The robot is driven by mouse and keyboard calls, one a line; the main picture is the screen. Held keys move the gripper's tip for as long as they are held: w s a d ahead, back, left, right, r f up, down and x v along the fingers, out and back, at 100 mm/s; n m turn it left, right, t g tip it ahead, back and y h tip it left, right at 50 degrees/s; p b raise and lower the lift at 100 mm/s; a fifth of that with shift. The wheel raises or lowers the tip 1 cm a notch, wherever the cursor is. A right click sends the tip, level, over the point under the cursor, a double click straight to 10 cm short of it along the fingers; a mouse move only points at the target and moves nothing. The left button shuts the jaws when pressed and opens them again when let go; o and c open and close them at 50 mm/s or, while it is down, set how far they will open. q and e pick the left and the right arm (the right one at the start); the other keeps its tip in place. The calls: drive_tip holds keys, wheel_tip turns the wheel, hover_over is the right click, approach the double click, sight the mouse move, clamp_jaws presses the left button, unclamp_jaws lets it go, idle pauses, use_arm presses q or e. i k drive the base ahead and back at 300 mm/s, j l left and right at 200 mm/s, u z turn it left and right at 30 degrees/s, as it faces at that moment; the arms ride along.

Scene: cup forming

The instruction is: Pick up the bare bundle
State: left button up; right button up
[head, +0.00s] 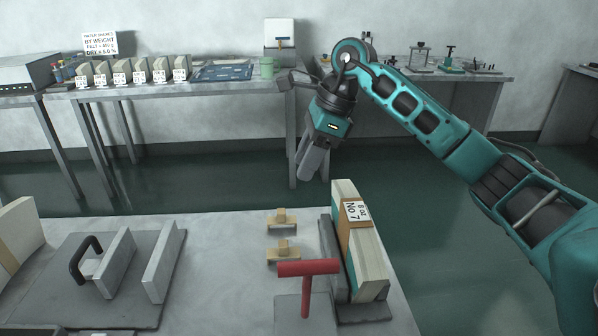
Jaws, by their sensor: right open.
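My right gripper (311,164) hangs in the air beyond the far edge of the near table, fingers down and open, with nothing between them. It is above and to the left of a long cream bundle (372,262). That bundle stands on edge in a dark grey holder (331,255) at the table's right side. A brown band with a label reading "8 oz No 7" (356,211) is around it. Another cream block (17,232) with a tan strip is cut off at the left edge. I cannot tell whether it is bare. My left gripper is out of view.
A red T-handle (307,270) stands at the near table's front. Two small wooden pieces (283,219) lie left of the holder. A grey fixture with upright plates and a black handle (87,262) is at left. Back benches hold labelled blocks (140,75) and tools.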

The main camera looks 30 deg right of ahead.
sight(365, 271)
drive_tip(key=k, duration=1)
